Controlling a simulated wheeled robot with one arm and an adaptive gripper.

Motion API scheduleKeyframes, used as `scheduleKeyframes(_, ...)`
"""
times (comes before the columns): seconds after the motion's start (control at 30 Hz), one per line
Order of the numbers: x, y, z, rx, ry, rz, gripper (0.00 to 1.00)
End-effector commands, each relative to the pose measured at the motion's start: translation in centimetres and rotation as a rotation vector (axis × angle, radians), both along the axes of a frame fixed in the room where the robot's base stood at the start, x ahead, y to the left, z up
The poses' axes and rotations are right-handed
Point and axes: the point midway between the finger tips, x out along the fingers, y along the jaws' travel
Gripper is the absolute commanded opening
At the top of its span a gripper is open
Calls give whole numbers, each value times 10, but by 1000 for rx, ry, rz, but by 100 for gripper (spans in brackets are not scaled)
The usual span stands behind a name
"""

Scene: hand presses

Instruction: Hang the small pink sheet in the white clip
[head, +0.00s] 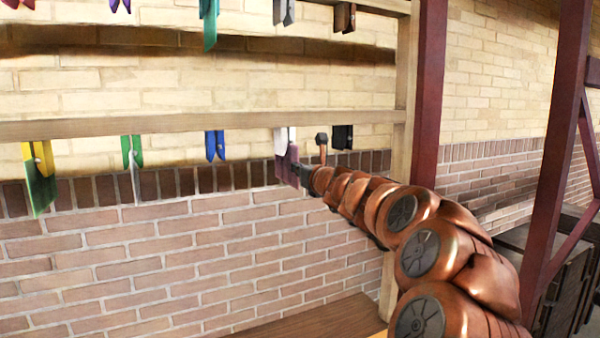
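The white clip (281,140) hangs from the lower wooden rail, between the blue and the black clip. The small pink sheet (285,165), a dull mauve-pink, is upright right under the white clip. Its top edge overlaps the clip's lower end in the head view. I cannot tell whether the clip's jaws grip it. My gripper (301,172) is at the sheet's lower right edge, its dark fingers seeming to touch it. The fingers are too small here to show whether they are open or shut on the sheet.
On the lower rail (180,123) hang a yellow clip (27,150) with a green sheet (41,190), a green clip (126,150) with a pale sheet (134,182), an empty blue clip (215,145) and a black clip (342,136). More clips hang above. A dark red post (430,90) stands right.

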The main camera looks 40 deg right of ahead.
Motion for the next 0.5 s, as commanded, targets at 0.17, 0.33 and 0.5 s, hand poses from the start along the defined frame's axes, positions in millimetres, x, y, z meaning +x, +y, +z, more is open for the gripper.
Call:
scheduleKeyframes(0.17, -1, -1, 5, 0, 0, -2, 0)
scheduleKeyframes(0.33, 0, 0, 8, -1, 1, -2, 0)
scheduleKeyframes(0.5, 0, 0, 9, 1, 2, 0, 0)
